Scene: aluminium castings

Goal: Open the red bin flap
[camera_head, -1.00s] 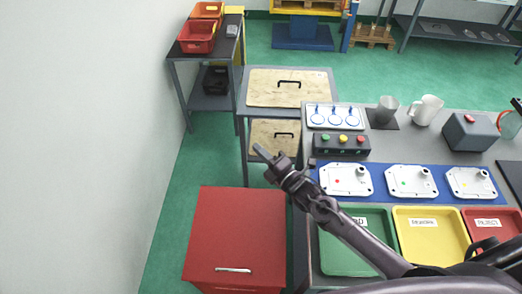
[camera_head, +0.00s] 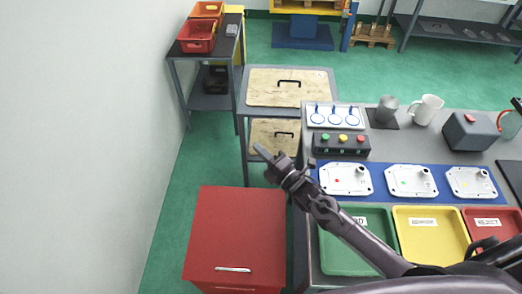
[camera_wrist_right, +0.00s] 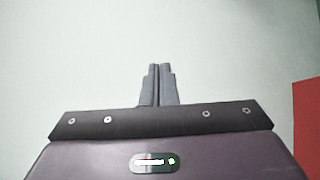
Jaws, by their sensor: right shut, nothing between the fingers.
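The red bin (camera_head: 235,225) stands on the floor at the lower middle left of the head view. Its flat red top flap is down, with a pale bar handle (camera_head: 233,269) near the front edge. My right gripper (camera_head: 259,150) is shut and empty. In the head view it appears above and beyond the bin's far right corner, clear of the handle. In the right wrist view its closed fingers (camera_wrist_right: 158,85) point at a plain pale wall, and a red surface (camera_wrist_right: 306,125) shows at the right edge. My left gripper is not in view.
The workbench (camera_head: 303,255) right of the bin holds green (camera_head: 345,262), yellow (camera_head: 430,225) and red trays (camera_head: 490,222), white castings (camera_head: 345,180) and a button box (camera_head: 341,146). A wooden-topped cart (camera_head: 262,98) stands behind the bin. Green floor (camera_head: 170,225) lies open at its left.

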